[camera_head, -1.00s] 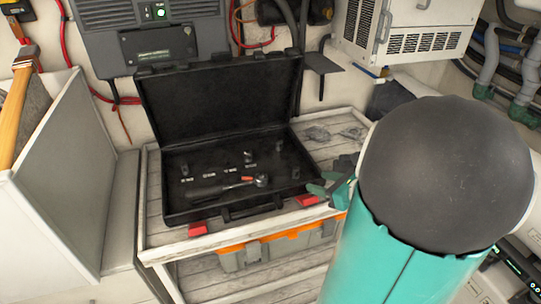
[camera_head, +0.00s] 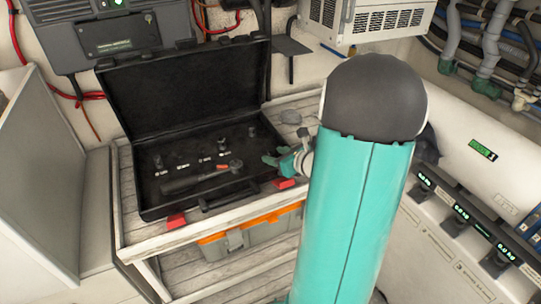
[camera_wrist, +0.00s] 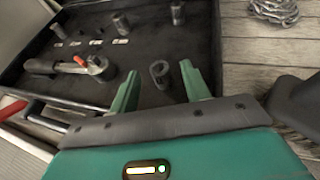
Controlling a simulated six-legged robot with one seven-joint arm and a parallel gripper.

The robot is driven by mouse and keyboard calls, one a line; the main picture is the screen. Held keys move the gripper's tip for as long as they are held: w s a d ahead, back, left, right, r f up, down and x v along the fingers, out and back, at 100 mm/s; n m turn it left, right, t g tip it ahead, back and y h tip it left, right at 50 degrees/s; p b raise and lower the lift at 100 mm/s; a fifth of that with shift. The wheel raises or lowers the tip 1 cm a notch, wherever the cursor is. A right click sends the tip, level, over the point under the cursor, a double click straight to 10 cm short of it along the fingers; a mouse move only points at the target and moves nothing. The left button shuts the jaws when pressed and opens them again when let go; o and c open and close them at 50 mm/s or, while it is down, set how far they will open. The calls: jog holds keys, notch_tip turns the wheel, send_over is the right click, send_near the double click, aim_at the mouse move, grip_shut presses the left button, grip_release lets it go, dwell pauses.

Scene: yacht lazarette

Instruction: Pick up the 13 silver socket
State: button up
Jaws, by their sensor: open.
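Several small metal sockets stand in the open black case (camera_head: 225,192). The printed labels are too small to read, so I cannot tell which is the 13. One dark grey socket (camera_wrist: 159,74) stands apart from the label row, ahead of my gripper and between the lines of its fingers. Others stand farther back, at the back right (camera_wrist: 178,12), the back middle (camera_wrist: 120,23) and the left (camera_wrist: 60,31). My gripper (camera_wrist: 160,84) has its two green fingers apart with nothing held. In the head view my gripper (camera_head: 277,157) is at the case's right edge.
A ratchet with a red band (camera_head: 200,178) lies in the case. The case sits on a wooden shelf (camera_head: 130,225), its lid (camera_head: 190,90) raised behind. Red latches (camera_head: 285,184) are at its front edge. An orange-and-grey box (camera_head: 250,234) is below. A chain (camera_wrist: 273,10) lies right of the case.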

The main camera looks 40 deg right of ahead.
jog(key=shift+w+f, duration=0.3)
jog(key=shift+w, duration=0.35)
grip_shut()
jog(key=shift+r, duration=0.1)
